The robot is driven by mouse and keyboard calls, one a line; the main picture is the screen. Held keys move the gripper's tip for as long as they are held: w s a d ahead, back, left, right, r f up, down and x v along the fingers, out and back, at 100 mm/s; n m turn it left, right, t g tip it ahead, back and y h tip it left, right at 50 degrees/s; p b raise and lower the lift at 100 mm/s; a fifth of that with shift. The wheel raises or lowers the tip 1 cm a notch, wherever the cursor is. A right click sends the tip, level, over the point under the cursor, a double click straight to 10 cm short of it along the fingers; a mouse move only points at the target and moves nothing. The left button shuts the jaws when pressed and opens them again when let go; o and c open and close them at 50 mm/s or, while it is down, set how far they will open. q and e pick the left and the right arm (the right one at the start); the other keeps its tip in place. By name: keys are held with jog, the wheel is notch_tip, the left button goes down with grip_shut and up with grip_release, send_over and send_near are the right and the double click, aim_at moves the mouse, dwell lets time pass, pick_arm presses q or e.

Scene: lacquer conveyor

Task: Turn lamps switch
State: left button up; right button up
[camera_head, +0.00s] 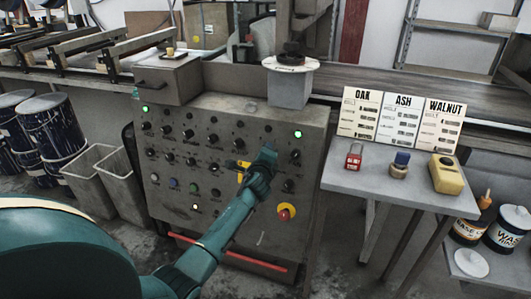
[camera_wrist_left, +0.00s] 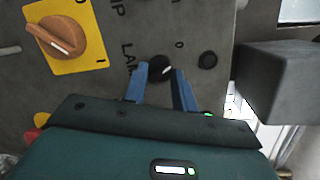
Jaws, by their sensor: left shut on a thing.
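The lamps switch (camera_wrist_left: 158,67) is a small black knob with a pale pointer mark on the grey panel, beside lettering that starts "LAM", with a "0" near it. My left gripper (camera_wrist_left: 162,80) has its two blue fingers on either side of this knob, shut on it. In the head view my left gripper (camera_head: 264,160) reaches the right half of the control panel (camera_head: 255,118) and hides the knob. My right gripper is not in view.
An orange rotary switch (camera_wrist_left: 62,38) on a yellow plate sits close by; a red emergency button (camera_head: 285,212) is below. A grey block (camera_wrist_left: 282,82) juts out at right in the wrist view. A side table (camera_head: 375,190) holds a red padlock (camera_head: 353,157).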

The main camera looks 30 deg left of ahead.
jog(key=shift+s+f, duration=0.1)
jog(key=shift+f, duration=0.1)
pick_arm(q)
jog(key=o, duration=1)
jog(key=shift+c, duration=0.2)
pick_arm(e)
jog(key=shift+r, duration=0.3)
pick_arm(q)
jog(key=p+v, duration=0.2)
jog(key=v, duration=1.1)
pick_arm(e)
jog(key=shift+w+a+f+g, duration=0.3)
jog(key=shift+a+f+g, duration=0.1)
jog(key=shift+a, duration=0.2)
pick_arm(q)
jog(key=shift+s+p, duration=0.1)
jog(key=shift+p, duration=0.2)
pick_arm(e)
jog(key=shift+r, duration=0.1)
